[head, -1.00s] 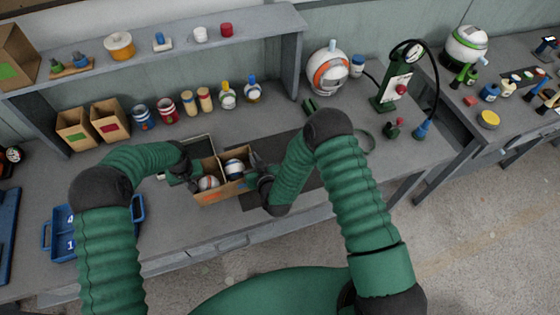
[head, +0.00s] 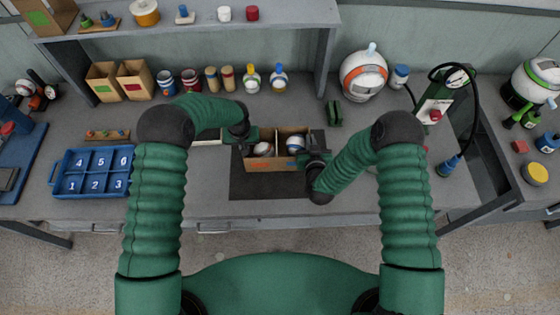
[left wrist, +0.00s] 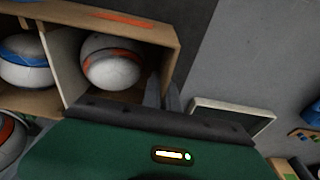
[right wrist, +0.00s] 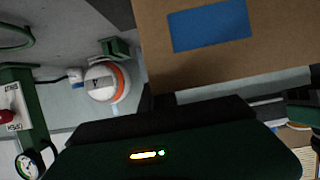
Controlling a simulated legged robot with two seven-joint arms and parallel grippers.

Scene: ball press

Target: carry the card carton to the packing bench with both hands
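The open card carton (head: 272,165) is over the dark mat on the bench, near the middle of the head view. A divider splits it: a ball with an orange band (head: 262,149) lies on the left, a blue-banded ball (head: 296,144) on the right. My left gripper (head: 250,140) is shut on the carton's left end; its fingers meet that wall in the left wrist view (left wrist: 163,93). My right gripper (head: 312,160) is at the right end, shut on the wall. The right wrist view shows carton board with a blue patch (right wrist: 210,25). Its fingertips are mostly hidden.
A blue numbered tray (head: 92,172) lies on the left. Jars, bottles and two small cartons (head: 135,80) line the back under the shelf. A white-orange round device (head: 363,75) and a green press (head: 435,108) stand to the right. A gap separates the right-hand bench.

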